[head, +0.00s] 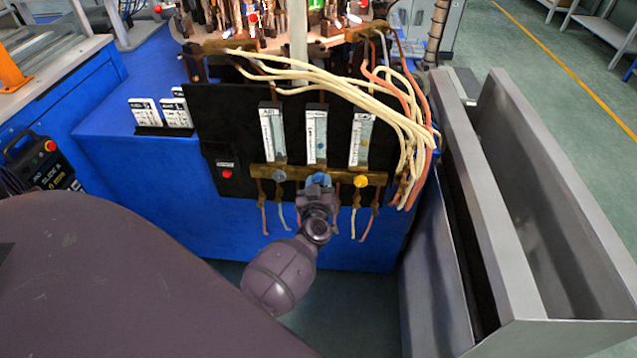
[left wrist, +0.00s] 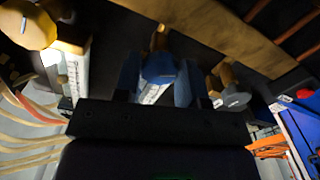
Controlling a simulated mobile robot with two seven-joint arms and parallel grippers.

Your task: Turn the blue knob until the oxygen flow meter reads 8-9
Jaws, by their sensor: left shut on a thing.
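The blue knob (head: 319,179) sits at the middle of a brass bar (head: 266,171) on the front of a black panel. It shows between the fingers in the left wrist view (left wrist: 159,70). My left gripper (head: 317,186) reaches up to it from below and is shut on it, hiding most of it in the head view. The fingers (left wrist: 160,82) are on either side of the knob in the left wrist view. The middle flow meter (head: 316,136) stands upright above the blue knob. Its scale is too small to read. My right gripper is not in view.
A grey knob (head: 279,175) and a yellow knob (head: 361,181) flank the blue knob, with a flow meter above each. Cream and orange hoses (head: 385,103) hang at the panel's right. A grey metal trough (head: 540,200) stands at the right. A red button (head: 227,174) sits at lower left.

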